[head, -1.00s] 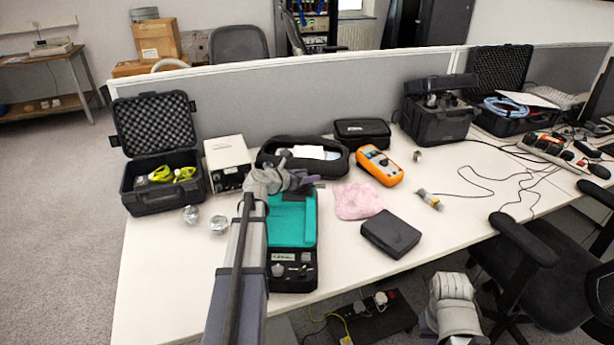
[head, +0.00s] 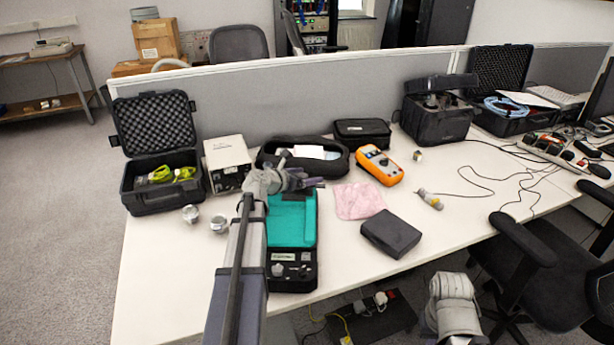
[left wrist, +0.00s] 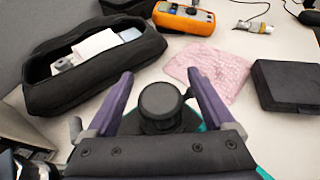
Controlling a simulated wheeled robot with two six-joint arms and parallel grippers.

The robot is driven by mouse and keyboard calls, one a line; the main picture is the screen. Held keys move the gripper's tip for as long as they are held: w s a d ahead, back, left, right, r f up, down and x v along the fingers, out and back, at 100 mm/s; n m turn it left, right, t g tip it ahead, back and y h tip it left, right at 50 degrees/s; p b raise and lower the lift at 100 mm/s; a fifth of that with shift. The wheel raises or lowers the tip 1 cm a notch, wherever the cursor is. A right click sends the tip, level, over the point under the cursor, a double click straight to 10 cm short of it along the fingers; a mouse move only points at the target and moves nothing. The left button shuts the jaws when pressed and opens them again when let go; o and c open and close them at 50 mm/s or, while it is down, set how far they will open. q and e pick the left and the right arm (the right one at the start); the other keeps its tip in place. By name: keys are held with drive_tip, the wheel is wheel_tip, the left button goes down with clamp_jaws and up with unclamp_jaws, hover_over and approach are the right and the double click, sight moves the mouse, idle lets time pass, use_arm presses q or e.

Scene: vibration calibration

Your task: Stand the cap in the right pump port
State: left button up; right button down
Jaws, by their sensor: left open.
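The teal device (head: 287,219) with a black front panel (head: 292,271) carrying knobs lies on the desk. My left gripper (head: 312,183) is above its far end. In the left wrist view, my left gripper (left wrist: 160,76) is open. A dark, round-topped piece (left wrist: 160,101) shows between the fingers, with gaps on both sides. I cannot tell whether it is the cap or a part of the device. Two small metallic cylinders (head: 190,214) stand left of the device. I cannot make out a right pump port.
A black open pouch (head: 301,156), an orange meter (head: 380,165), a pink bubble-wrap piece (head: 360,201) and a dark flat box (head: 390,235) surround the device. An open black case (head: 163,195) stands at left. The front left desk is clear.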

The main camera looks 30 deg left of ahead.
use_arm(q)
drive_tip(key=p+v, duration=0.2)
drive_tip(key=v, duration=0.5)
drive_tip(key=shift+s+r+p, duration=0.2)
drive_tip(key=shift+s+p, duration=0.05)
drive_tip(key=shift+p, duration=0.15)
drive_tip(key=shift+f, duration=0.1)
